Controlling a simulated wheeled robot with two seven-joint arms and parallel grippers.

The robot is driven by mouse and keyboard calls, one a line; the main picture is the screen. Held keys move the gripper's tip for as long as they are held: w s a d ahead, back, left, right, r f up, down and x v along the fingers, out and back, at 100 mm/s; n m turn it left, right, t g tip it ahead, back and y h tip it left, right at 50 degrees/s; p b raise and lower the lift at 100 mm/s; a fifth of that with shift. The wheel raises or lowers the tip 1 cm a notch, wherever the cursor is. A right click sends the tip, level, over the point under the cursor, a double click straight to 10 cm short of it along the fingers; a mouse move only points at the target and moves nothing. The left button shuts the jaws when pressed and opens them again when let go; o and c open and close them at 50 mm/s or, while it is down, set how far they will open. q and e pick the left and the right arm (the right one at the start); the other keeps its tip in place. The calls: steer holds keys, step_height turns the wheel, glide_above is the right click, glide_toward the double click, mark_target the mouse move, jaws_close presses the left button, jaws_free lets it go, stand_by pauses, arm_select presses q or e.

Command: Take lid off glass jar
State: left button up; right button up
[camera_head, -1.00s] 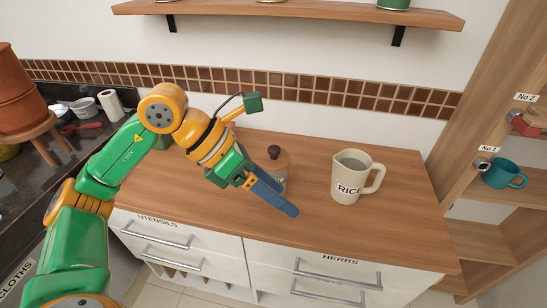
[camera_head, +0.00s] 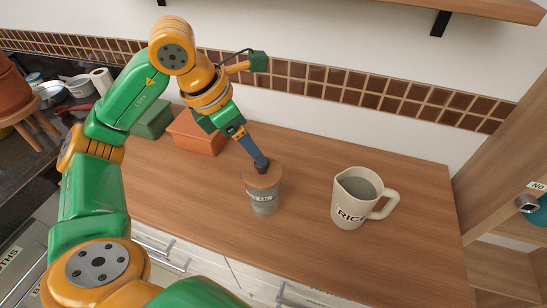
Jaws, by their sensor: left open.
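The glass jar (camera_head: 264,205) stands upright on the wooden counter, with a label on its front and grey-green contents showing through. Its round brown lid (camera_head: 274,180) sits on top. My left gripper (camera_head: 262,165) reaches down from the upper left, its blue fingers pointing at the middle of the lid. It is open, with its fingertips at the lid's dark knob, which they largely cover. I cannot tell whether they touch it. My right gripper is not in view.
A cream jug (camera_head: 349,208) marked RICE stands to the right of the jar on the counter (camera_head: 310,245). An orange box (camera_head: 195,138) and a green box (camera_head: 152,118) stand at the back left. A shelf (camera_head: 490,8) overhangs at the upper right. The counter's front right is clear.

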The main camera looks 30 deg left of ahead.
mark_target(257, 164)
arm_select(q)
steer(key=x, duration=0.2)
steer(key=s+p+x, duration=0.1)
steer(key=x, duration=0.1)
steer(key=shift+w+d+f, duration=0.15)
steer(key=shift+f, duration=0.3)
steer(key=shift+w+f, duration=0.2)
steer(key=shift+w, duration=0.2)
steer(key=shift+s+r, duration=0.1)
steer(key=shift+s, duration=0.1)
jaws_close()
steer(key=shift+w, duration=0.1)
steer(key=shift+r, duration=0.1)
